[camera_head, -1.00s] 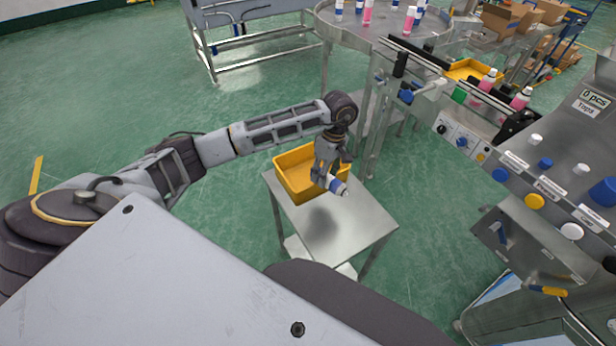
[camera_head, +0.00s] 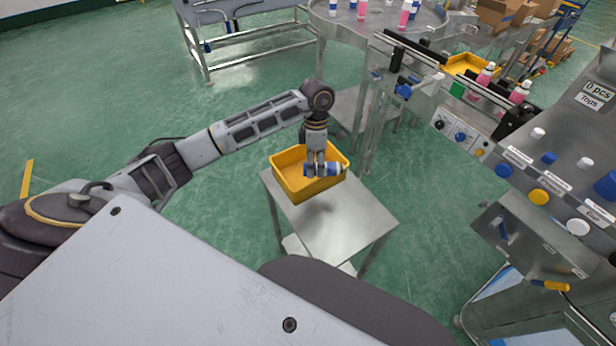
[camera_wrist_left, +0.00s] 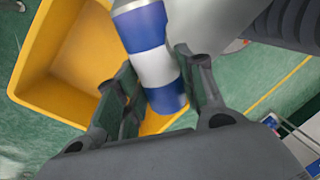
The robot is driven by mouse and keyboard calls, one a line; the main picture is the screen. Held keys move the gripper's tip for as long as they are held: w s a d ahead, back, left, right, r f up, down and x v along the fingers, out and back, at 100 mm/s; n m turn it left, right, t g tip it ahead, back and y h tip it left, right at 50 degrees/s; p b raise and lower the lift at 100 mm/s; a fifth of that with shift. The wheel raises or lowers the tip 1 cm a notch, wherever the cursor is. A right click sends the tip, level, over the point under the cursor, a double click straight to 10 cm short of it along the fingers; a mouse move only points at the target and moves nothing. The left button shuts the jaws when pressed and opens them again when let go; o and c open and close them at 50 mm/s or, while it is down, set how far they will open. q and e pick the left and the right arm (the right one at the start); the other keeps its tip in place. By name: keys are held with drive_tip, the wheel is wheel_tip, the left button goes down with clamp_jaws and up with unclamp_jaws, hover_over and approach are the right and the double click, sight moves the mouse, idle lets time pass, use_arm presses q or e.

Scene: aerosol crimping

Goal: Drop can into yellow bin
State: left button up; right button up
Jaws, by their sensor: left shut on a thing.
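A yellow bin (camera_head: 284,183) stands on a small steel table. My left gripper (camera_head: 314,170) is over the bin's front part, pointing down. It is shut on a blue and white can (camera_head: 333,170), which lies sideways in the head view. In the left wrist view the can (camera_wrist_left: 150,50) sits between the two fingers (camera_wrist_left: 160,95), with the yellow bin (camera_wrist_left: 40,80) below and to the left. The gripper hides part of the bin's inside. My right gripper is not in view.
The steel table (camera_head: 345,220) is bare in front of the bin. A conveyor with pink bottles (camera_head: 484,76) and a control panel stands at the right. Another yellow bin (camera_head: 470,66) and a round table (camera_head: 375,27) are farther back.

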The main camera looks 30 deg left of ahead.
use_arm(q)
drive_tip(key=n, duration=0.1)
drive_tip(key=a+n, duration=0.1)
drive_tip(key=n, duration=0.1)
drive_tip(key=shift+w+h, duration=0.2)
drive_tip(key=shift+h, duration=0.1)
drive_tip(key=n, duration=0.2)
drive_tip(key=a+n+t, duration=0.1)
drive_tip(key=n, duration=0.1)
drive_tip(key=shift+w+b, duration=0.25)
drive_tip(key=shift+b, duration=0.15)
drive_tip(key=n, duration=0.2)
drive_tip(key=a+n+t, duration=0.1)
drive_tip(key=n, duration=0.2)
drive_tip(key=w+a+n+b, duration=0.1)
drive_tip(key=n, duration=0.2)
drive_tip(key=shift+a+r+t+h, duration=0.1)
drive_tip(key=shift+r+t+h, duration=0.1)
drive_tip(key=shift+t+h, duration=0.1)
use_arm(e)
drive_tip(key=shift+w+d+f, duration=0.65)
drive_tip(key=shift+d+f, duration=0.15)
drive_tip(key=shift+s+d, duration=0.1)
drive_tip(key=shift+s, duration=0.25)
